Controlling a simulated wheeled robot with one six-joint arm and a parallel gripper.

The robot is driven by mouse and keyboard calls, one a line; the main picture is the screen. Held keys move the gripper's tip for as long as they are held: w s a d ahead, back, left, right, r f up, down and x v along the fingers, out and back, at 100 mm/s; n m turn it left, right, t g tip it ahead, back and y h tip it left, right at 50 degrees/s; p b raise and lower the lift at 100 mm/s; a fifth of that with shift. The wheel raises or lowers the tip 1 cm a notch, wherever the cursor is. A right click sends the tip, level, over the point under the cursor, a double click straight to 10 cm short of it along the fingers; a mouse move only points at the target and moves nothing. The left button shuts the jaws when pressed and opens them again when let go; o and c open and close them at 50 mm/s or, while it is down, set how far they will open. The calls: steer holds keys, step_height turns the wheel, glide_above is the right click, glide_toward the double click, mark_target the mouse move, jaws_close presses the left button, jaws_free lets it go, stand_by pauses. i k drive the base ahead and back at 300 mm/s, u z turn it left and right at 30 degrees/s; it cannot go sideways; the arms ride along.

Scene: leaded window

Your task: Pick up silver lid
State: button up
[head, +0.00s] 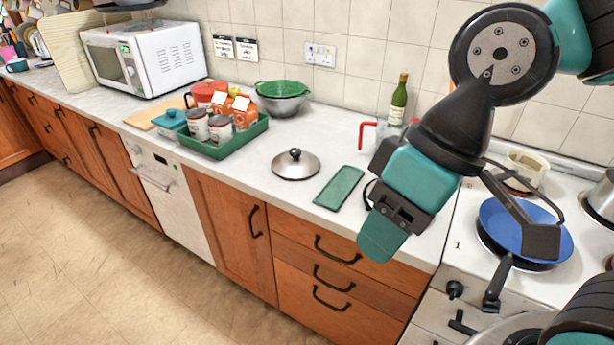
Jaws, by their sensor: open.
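The silver lid (296,167), a round shiny lid with a black knob, lies flat on the pale counter (262,190), left of a flat green mat or board (339,188). My gripper (458,240) hangs at the right, over the counter's front edge and beside the stove. Its two fingers, one green-tipped and one dark-tipped, are spread wide apart with nothing between them. It is well to the right of the lid and not touching it.
A green tray (225,148) with cans and cartons stands left of the lid. A green colander on a metal bowl (282,104) is behind it. A glass jug with a red handle (366,134), a bottle (398,100) and a blue pan (510,225) are near my arm.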

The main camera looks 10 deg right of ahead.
mark_target(294, 164)
steer(key=k, duration=1)
steer(key=u, duration=0.75)
steer(key=i, duration=0.8)
steer(key=u, duration=0.65)
steer(key=i, duration=0.7)
steer(key=z, duration=0.45)
steer(key=i, duration=0.7)
steer(key=z, duration=1)
steer(key=i, duration=0.35)
steer(key=z, duration=0.35)
